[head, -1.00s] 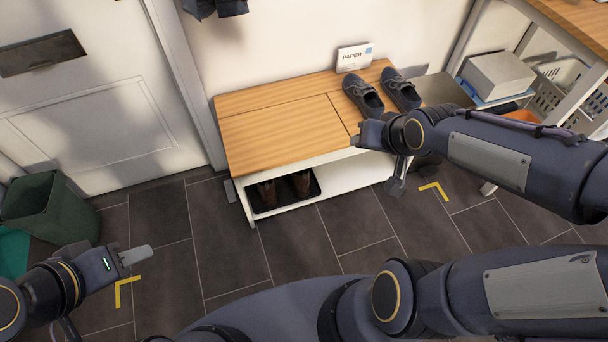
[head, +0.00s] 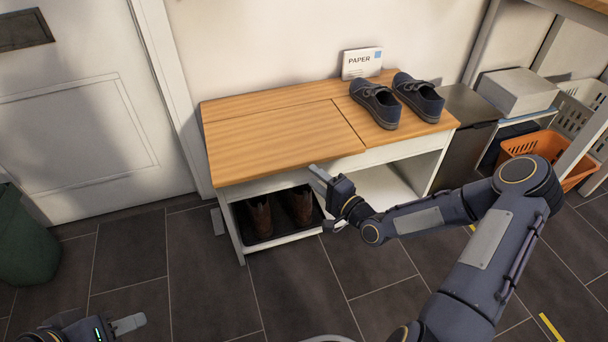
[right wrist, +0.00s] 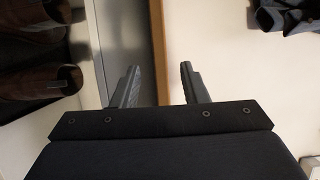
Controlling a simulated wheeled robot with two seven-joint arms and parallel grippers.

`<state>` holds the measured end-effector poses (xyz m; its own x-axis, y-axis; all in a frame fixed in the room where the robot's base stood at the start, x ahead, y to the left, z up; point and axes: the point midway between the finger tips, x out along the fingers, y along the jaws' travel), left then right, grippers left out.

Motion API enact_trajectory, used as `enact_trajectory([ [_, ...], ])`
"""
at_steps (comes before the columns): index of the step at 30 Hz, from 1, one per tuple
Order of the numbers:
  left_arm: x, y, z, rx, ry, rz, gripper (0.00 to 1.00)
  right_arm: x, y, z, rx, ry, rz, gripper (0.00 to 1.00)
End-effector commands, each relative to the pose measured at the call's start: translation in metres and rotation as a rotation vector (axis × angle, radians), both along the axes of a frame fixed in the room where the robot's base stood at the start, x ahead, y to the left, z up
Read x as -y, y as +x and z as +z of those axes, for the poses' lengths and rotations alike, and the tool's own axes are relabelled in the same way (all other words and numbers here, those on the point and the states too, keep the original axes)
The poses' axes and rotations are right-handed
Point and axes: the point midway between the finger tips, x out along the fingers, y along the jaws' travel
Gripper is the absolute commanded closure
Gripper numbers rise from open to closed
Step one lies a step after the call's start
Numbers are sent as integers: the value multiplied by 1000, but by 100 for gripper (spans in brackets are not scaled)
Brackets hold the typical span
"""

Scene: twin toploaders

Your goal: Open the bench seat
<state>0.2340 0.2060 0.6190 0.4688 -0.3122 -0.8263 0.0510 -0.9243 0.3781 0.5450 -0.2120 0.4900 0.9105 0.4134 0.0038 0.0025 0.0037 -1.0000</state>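The bench (head: 228,218) stands against the wall. Its wooden seat panel (head: 275,140) lies flat and closed, with seams along its back and right edges. My right gripper (head: 320,176) is just in front of and slightly below the seat's front edge, right of the middle. In the right wrist view its two fingers (right wrist: 158,86) are apart with nothing between them; the wooden seat edge (right wrist: 157,40) shows beyond the gap. I see no clear contact. My left gripper (head: 128,324) is low at the left, away from the bench; its finger opening cannot be made out.
Dark blue shoes (head: 397,100) sit on the fixed right part of the bench top, before a paper sign (head: 361,62). Brown boots (head: 261,216) stand on the shelf below. An orange basket (head: 520,147) is at right, a green bin (head: 22,240) at left. Floor in front is clear.

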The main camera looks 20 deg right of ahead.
Motion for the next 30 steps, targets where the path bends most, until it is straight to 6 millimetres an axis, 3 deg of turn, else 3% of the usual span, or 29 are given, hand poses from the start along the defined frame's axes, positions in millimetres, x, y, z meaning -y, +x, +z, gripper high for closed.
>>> enact_trajectory([
  [9, 0, 0, -15, 0, 0, 0, 64, -20, 42, -1, 1, -3, 2, 60],
  [20, 0, 0, -16, 0, 0, 0, 64, -23, 49, 0, -3, -3, 1, 60],
  [30, 0, 0, -16, 0, 0, 0, 64, -23, 49, 0, -3, -3, 1, 100],
])
